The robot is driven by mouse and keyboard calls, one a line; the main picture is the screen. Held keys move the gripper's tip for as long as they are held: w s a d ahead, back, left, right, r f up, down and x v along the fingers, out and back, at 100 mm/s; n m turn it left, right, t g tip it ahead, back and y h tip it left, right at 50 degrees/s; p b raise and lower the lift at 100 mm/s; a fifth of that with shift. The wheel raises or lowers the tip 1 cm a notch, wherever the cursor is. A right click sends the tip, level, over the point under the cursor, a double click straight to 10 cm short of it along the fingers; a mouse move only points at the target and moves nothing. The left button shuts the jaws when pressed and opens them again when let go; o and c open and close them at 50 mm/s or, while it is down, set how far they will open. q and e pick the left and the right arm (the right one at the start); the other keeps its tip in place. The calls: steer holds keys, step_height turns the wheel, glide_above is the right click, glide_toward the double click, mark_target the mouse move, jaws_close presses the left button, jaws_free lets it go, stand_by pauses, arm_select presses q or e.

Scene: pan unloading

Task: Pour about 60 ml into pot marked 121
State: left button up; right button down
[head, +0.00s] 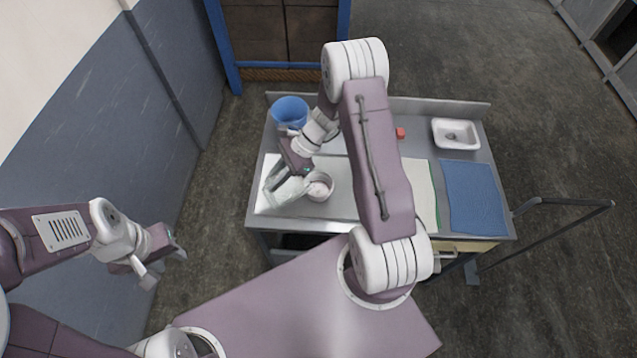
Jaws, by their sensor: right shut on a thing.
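A small round pot (320,187) with pale, pinkish contents stands on the left part of the steel table. No marking such as 121 can be read on it. My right gripper (285,181) reaches down just left of the pot, shut on a pale object (289,193). This object looks tilted and close to the pot's rim; its shape is partly lost against the white surface, and I cannot tell whether anything flows from it. My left gripper (162,262) is open and empty, off the table to the left.
A blue bucket (290,111) stands at the table's back left. A white tray (456,133) is at the back right, a small red item (400,133) at the back middle. A blue cloth (473,197) and a pale cloth (421,190) lie on the right. A rail (560,202) juts out right.

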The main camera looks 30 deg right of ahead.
mark_target(265, 193)
steer(key=a+h+p, duration=0.1)
steer(key=p, duration=0.1)
steer(key=a+f+h+p, duration=0.1)
steer(key=h, duration=0.1)
steer(key=shift+a+f+p, duration=0.15)
steer(key=shift+f+p, duration=0.1)
steer(key=shift+p, duration=0.15)
steer(key=shift+f+h, duration=0.4)
steer(key=shift+f, duration=0.15)
steer(key=shift+a, duration=0.25)
steer(key=shift+a+h+p, duration=0.15)
steer(key=shift+h+p, duration=0.15)
steer(key=shift+p, duration=0.1)
steer(key=shift+f+h+p, duration=0.3)
steer(key=shift+f+p, duration=0.05)
steer(key=shift+f, duration=0.2)
